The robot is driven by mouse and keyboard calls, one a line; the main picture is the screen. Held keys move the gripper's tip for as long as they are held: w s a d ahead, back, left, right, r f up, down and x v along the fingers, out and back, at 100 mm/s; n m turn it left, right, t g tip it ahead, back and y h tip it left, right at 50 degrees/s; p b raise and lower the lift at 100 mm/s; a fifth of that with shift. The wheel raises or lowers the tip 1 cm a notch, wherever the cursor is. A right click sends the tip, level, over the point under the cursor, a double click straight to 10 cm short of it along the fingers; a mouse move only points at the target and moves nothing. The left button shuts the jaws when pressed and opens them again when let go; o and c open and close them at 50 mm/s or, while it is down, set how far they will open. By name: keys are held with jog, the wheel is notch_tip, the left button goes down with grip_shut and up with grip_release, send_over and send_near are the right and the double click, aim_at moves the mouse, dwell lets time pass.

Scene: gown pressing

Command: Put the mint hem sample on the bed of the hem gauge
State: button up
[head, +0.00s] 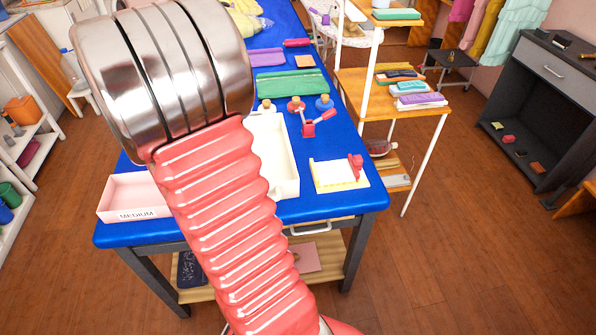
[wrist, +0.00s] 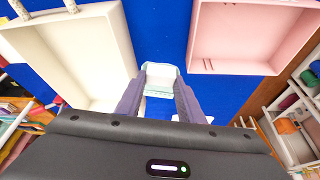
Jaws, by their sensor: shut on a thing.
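My gripper (wrist: 160,90) is shut on the mint hem sample (wrist: 161,72), a small pale mint piece held between the two purple-grey fingertips above the blue table. In the head view my arm hides both the gripper and the sample. The hem gauge (head: 334,181) lies near the table's front right corner in the head view. No sample shows on the bed. The gauge does not show in the wrist view.
A pink tray marked MEDIUM (head: 115,187) is at the table's front left; a cream tray (head: 291,185) lies between it and the gauge. Small pegs and a red tool (head: 309,129) stand behind. A wooden shelf stand (head: 430,110) is right of the blue table (head: 374,196).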

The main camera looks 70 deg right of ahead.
jog(key=s+d+m+g, duration=0.1)
jog(key=s+d+m, duration=0.4)
jog(key=s, duration=0.6)
jog(key=s+d+m+g+y, duration=0.1)
jog(key=s+d+m+g, duration=0.1)
jog(key=s+d+m, duration=0.3)
jog(key=s+d+m+g+y, duration=0.1)
jog(key=s+d+m, duration=0.4)
jog(key=s+d, duration=0.6)
jog(key=s+g, duration=0.1)
jog(key=s, duration=0.6)
jog(key=shift+f+m, duration=0.25)
jog(key=shift+m, duration=0.15)
jog(key=shift+f, duration=3.15)
jog(key=shift+f, duration=1.85)
jog(key=shift+f, duration=0.1)
